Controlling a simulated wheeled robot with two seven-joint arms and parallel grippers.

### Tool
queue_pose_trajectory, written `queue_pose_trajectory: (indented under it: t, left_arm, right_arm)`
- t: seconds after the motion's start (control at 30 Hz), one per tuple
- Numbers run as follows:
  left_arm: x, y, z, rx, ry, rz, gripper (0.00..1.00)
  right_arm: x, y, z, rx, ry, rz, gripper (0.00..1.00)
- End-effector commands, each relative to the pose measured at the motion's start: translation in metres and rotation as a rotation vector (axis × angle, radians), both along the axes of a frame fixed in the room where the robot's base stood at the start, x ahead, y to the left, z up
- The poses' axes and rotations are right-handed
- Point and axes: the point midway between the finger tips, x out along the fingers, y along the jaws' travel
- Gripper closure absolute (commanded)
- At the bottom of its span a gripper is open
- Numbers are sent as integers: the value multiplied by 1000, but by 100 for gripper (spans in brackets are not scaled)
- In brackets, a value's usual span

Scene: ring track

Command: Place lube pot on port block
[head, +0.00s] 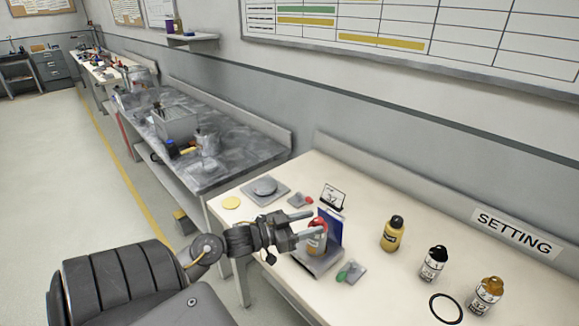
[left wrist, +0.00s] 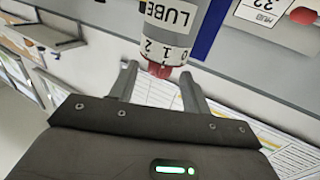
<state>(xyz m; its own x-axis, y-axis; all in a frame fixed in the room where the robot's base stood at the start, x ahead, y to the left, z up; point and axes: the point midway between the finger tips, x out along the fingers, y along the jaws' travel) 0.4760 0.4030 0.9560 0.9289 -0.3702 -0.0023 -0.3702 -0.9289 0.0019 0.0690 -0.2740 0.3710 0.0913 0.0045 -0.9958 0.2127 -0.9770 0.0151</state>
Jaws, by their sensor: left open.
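A lube pot with a red cap (head: 316,244) stands on a grey block (head: 326,262) with an upright blue panel (head: 333,226), near the table's front edge. In the left wrist view the pot (left wrist: 168,28) is grey, with a LUBE label and numbers, and shows upside down. My left gripper (head: 312,222) is open, reaching in from the left at the height of the red cap. In the left wrist view the cap shows between the fingertips (left wrist: 158,70), with gaps on both sides. I cannot tell whether the grey block is the port block. My right gripper is not in view.
Small blocks with red (head: 300,201) and green (head: 350,272) knobs flank the pot. A dark bench (head: 235,160) adjoins on the left.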

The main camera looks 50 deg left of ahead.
Motion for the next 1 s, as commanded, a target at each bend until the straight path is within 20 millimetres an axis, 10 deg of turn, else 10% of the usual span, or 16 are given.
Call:
queue_pose_trajectory:
  t: [0.4,1.0]
  left_arm:
    - [-64,25,-1,0,1,-1,52]
    - [-69,27,1,0,-1,-2,52]
  right_arm:
    - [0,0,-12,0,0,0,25]
    - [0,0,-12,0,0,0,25]
